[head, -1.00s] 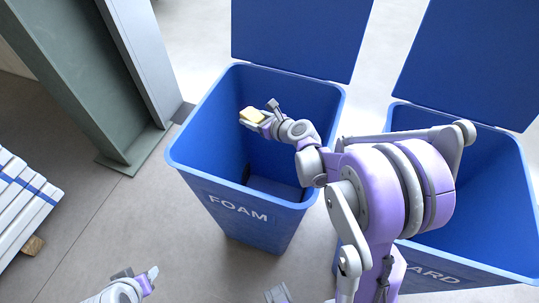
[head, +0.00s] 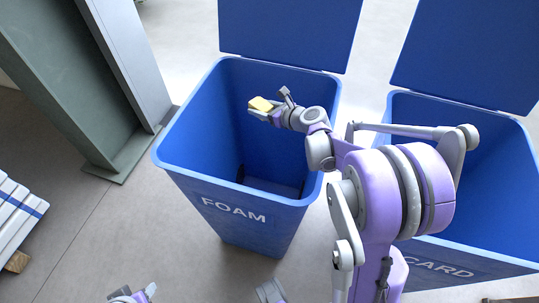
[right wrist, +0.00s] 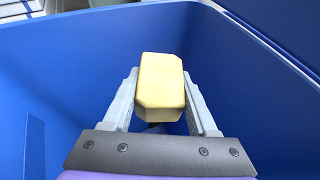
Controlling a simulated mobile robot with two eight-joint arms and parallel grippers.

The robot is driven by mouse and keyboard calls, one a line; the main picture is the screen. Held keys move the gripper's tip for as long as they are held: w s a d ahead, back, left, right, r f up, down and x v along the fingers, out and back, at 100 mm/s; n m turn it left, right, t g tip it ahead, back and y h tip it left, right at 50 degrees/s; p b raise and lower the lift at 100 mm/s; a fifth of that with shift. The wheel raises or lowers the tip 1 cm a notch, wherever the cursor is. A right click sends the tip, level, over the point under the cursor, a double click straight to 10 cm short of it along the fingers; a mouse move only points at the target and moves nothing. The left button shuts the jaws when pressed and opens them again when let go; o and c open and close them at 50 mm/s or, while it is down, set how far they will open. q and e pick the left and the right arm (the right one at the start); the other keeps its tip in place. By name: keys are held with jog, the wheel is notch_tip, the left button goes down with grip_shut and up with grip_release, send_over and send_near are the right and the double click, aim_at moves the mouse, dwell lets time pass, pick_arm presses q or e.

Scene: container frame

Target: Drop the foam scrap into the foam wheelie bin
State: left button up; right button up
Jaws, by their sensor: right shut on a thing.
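The foam scrap is a small pale yellow block (head: 261,103). It also shows large in the right wrist view (right wrist: 161,86). My right gripper (head: 257,111) is shut on it, with one finger on each side (right wrist: 162,105). The foam wheelie bin (head: 190,176) is blue, marked FOAM, with its lid swung open at the back. The right gripper and the scrap are over the bin's open mouth, with blue walls around them in the wrist view. My left gripper (head: 147,293) shows only in part at the bottom edge; its jaws cannot be made out.
A second blue bin marked CARD (head: 440,262) stands to the right with its lid open. A grey-green steel frame post (head: 110,90) stands left of the foam bin. White strapped boards (head: 18,215) lie at the far left. Bare floor lies between.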

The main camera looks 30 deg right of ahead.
jog(key=o, duration=1.4)
jog(key=shift+c, duration=0.2)
jog(key=v, duration=1)
jog(key=shift+s+r+p, duration=0.2)
jog(key=shift+s+p, duration=0.15)
jog(key=shift+p, duration=0.1)
